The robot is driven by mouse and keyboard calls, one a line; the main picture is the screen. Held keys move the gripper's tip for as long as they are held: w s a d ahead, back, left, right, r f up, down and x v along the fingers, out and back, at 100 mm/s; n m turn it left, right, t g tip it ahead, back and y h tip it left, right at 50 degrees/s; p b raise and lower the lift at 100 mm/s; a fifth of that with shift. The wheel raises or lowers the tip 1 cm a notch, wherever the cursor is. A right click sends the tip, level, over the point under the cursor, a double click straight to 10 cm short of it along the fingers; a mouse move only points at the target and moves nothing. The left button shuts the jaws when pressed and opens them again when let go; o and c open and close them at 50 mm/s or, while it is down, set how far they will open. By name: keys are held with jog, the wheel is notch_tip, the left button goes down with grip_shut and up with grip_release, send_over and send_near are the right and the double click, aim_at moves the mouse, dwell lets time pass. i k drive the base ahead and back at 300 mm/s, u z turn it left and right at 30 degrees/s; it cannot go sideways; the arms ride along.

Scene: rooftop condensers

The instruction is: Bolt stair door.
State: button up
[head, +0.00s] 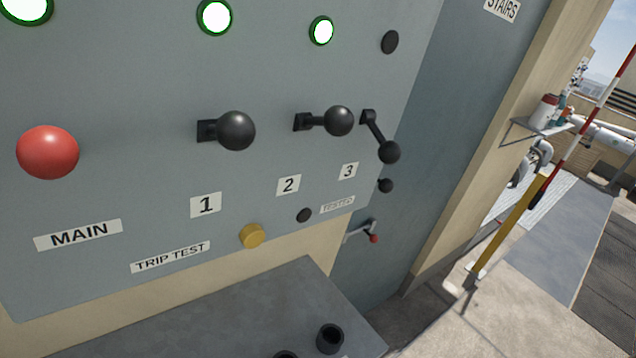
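The stair door (447,130) is a grey-blue leaf to the right of the control panel, with a STAIRS sign (502,9) at its top. It looks closed in its tan frame. Low on the door, a small metal bolt handle (359,231) with a red knob sticks out just past the panel's lower right corner. Whether the bolt is thrown cannot be told. My gripper is not in the picture.
The grey panel (130,100) fills the left, with a red MAIN button (48,152) and black levers 1 (236,131), 2 (338,121) and 3 (388,152) protruding. A grey bench (230,310) with black cups (330,338) lies below. A yellow post (505,230) stands right; paving before it looks clear.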

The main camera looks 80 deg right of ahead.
aim_at(374, 237)
jog(key=z, duration=2.45)
jog(key=k, duration=0.85)
jog(key=z, duration=0.05)
jog(key=i, duration=0.85)
jog(key=u, duration=0.1)
